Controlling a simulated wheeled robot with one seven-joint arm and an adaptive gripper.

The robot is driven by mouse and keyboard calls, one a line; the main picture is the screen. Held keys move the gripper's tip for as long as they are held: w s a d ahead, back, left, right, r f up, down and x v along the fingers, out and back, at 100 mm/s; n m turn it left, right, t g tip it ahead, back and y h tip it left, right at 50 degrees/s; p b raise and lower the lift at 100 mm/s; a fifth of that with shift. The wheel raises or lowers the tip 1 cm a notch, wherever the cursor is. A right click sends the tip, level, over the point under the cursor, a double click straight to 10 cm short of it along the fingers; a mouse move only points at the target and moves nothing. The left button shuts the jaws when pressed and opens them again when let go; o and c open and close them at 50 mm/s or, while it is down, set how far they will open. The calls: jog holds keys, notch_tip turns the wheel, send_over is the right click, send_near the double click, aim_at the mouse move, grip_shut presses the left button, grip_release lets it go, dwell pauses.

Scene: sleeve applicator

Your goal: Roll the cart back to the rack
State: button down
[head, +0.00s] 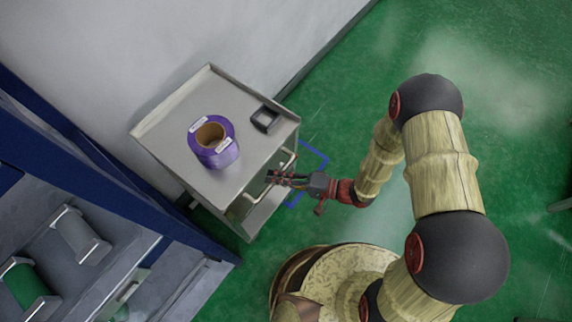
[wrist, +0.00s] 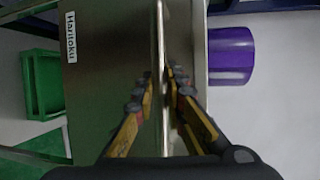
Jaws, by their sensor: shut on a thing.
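The cart (head: 255,103) is grey metal with a flat top shelf and stands against a pale wall in the head view. Its handle (head: 284,166) is a bar on the side toward my arm. My gripper (head: 274,178) is shut on that handle. In the wrist view the handle (wrist: 160,60) runs between the two fingers of my gripper (wrist: 161,80). The rack (head: 95,165), with blue posts and grey shelves, stands at the left, close beside the cart.
A purple roll (head: 226,154) and a small dark square holder (head: 265,118) stand on the cart's top. A blue line marking (head: 318,156) lies on the green floor by the cart. Grey and green rolls (head: 24,286) lie on the rack. The green floor at the right is open.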

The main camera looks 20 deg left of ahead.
aim_at(269, 187)
jog(key=shift+s+a+f, duration=0.1)
jog(key=shift+s+a, duration=0.1)
jog(key=shift+s, duration=0.4)
jog(key=shift+s+a+r, duration=0.1)
jog(key=shift+s+a, duration=0.15)
jog(key=shift+s, duration=0.4)
jog(key=shift+s+a+f, duration=0.1)
jog(key=shift+s+a, duration=0.1)
jog(key=shift+s, duration=0.5)
jog(key=c, duration=2.1)
grip_release()
jog(key=shift+a, duration=0.1)
jog(key=shift+o, duration=1.4)
jog(key=shift+w, duration=0.2)
jog(key=d+r, duration=0.2)
jog(key=d, duration=1)
jog(key=shift+r, duration=0.15)
jog(key=shift+a, duration=0.1)
